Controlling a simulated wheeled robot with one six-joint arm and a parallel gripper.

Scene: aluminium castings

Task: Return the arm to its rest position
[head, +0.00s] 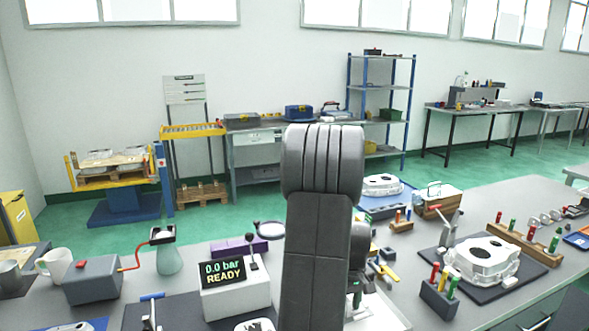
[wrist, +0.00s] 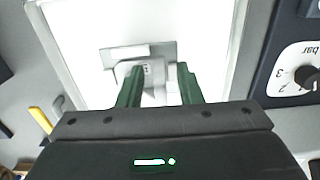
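My arm stands upright in the middle of the head view and hides part of the bench behind it. In that view a small light-grey part (wrist: 138,52) lies on a white panel (wrist: 85,30) beyond the fingers. It shows through the gap, and I see no finger closed on it. In the head view my gripper is mostly hidden behind my arm, low over the bench.
The bench holds a pressure box (head: 236,290) reading "0.0 bar READY", a grey box (head: 95,280), a white mug (head: 54,264), a casting (head: 482,260) on a dark mat and a rack of coloured-handled tools (head: 439,298). A knob dial (wrist: 305,78) is right in the wrist view.

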